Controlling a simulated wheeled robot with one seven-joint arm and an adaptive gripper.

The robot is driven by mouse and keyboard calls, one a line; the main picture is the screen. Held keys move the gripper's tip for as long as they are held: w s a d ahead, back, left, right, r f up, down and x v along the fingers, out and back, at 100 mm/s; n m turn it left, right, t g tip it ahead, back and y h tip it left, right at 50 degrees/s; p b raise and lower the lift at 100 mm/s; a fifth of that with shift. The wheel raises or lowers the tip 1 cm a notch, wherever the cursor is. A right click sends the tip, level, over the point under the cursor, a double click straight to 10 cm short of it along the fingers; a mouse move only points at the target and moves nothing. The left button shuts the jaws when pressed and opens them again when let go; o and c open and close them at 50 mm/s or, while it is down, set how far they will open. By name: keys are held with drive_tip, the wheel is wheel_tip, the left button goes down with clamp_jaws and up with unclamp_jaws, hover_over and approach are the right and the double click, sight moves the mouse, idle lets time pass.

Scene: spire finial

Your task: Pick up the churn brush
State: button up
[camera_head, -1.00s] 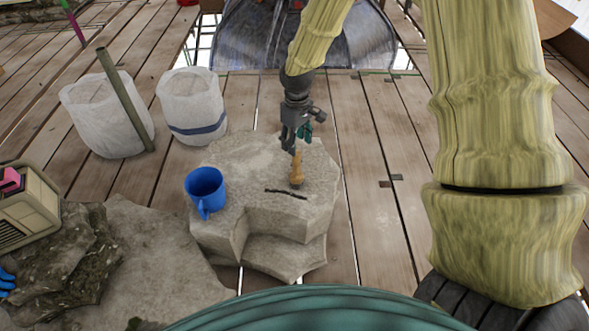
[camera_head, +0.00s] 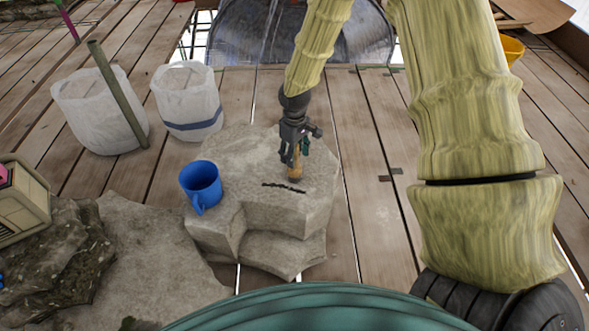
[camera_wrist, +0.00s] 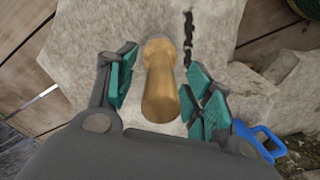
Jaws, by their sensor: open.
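The churn brush appears to be the tan wooden piece (camera_head: 295,172) standing upright on the stone block (camera_head: 262,165); its bristles are not clear. In the wrist view the wooden piece (camera_wrist: 161,85) stands between the teal finger pads, with a visible gap on each side. My gripper (camera_head: 293,158) points down around its upper part in the head view, and it also shows in the wrist view (camera_wrist: 160,92). The gripper is open, with its fingers on either side of the wood. The fingers partly hide the wood in the head view.
A dark twig-like strip (camera_head: 284,187) lies just in front of the wooden piece. A blue mug (camera_head: 201,186) stands on the block's left side. Two white containers (camera_head: 188,103) stand behind left, one with a pole.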

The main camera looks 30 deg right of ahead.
drive_tip(key=shift+f, duration=0.55)
clamp_jaws()
drive_tip(key=shift+r, duration=0.1)
